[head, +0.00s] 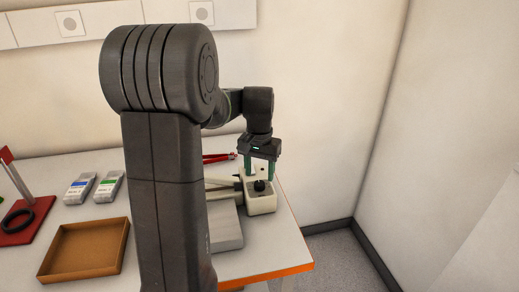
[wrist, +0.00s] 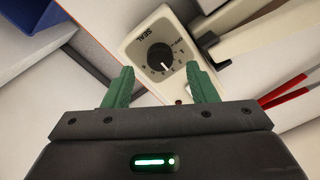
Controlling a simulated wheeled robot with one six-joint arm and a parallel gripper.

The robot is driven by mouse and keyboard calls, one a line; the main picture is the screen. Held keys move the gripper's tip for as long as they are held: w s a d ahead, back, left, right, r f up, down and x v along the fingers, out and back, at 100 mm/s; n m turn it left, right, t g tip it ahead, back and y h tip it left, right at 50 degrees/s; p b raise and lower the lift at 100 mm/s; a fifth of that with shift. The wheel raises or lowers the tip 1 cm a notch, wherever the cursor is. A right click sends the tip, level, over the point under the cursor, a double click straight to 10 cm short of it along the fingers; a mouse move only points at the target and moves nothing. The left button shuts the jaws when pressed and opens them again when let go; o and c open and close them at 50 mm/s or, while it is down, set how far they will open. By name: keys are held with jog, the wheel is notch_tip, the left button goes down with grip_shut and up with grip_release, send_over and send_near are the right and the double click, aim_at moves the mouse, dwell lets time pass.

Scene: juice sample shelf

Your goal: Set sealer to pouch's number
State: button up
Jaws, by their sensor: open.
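The sealer (head: 262,203) is a cream-coloured unit at the right end of the table, with a black dial knob (head: 259,185) on top. In the wrist view the knob (wrist: 160,57) sits on the cream panel, with a white pointer line, the word SEAL and a scale of small marks too small to read surely. My gripper (head: 260,170) is above the sealer, pointing down, with green fingers. In the wrist view its fingers (wrist: 160,85) are apart and empty, with the knob beyond and between them. Two pouches, one with a blue label (head: 79,188) and one with a green label (head: 108,186), lie left; their numbers are unreadable.
An empty brown tray (head: 84,250) lies at the table's front left. A red stand (head: 22,220) with a dark ring is at the far left. Red-handled pliers or a similar tool (head: 218,157) lie behind the sealer. The table's orange edge (head: 270,276) is near.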

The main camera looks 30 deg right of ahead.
aim_at(259, 183)
notch_tip(259, 183, up, 10)
dwell(0.3)
dwell(0.4)
notch_tip(259, 183, down, 14)
jog(key=shift+r, duration=0.1)
dwell(0.4)
jog(key=shift+r, duration=0.1)
